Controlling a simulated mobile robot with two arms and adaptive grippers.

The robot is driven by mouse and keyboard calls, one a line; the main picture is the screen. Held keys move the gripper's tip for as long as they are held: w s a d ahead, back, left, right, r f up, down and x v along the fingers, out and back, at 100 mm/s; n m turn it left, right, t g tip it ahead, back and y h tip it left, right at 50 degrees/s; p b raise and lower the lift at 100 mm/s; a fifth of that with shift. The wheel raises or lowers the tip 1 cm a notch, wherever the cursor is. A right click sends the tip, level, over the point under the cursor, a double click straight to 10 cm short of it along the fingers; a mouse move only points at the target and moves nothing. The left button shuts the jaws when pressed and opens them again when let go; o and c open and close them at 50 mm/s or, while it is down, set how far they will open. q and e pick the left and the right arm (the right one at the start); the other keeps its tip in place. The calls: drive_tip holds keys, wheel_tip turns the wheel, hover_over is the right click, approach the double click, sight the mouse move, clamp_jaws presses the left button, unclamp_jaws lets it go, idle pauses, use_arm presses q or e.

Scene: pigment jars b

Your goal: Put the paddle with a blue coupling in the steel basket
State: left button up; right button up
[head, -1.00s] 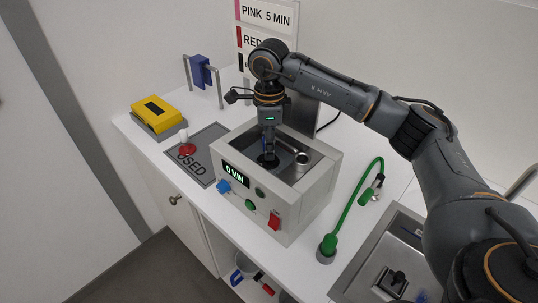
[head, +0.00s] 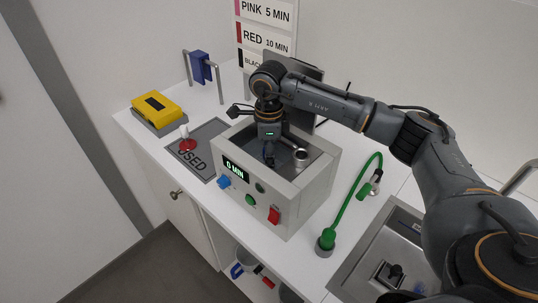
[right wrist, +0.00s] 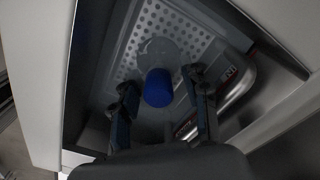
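A blue coupling (right wrist: 158,88) stands up between my right fingers in the right wrist view. A pale, see-through round part shows around its far side; the rest of the paddle is hard to make out. My right gripper (head: 269,160) is lowered into the basin of the white machine in the head view. In the right wrist view its fingers (right wrist: 160,92) are apart, with a gap on each side of the coupling. A perforated grey metal floor (right wrist: 165,35) lies below, perhaps the steel basket; I cannot tell for sure. My left gripper is out of view.
The white machine (head: 305,195) shows "0 MIN" and has walls close around my gripper. A bent metal pipe (right wrist: 238,88) is right of the fingers. A red-and-white item (head: 187,145) stands on the USED mat (head: 208,130). A green hose (head: 347,205) is at right.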

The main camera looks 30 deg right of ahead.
drive_tip(key=shift+r, duration=0.1)
drive_tip(key=shift+r, duration=0.2)
wheel_tip(320, 180, up, 11)
drive_tip(key=b, duration=0.3)
drive_tip(key=shift+f, duration=0.2)
drive_tip(key=shift+r, duration=0.6)
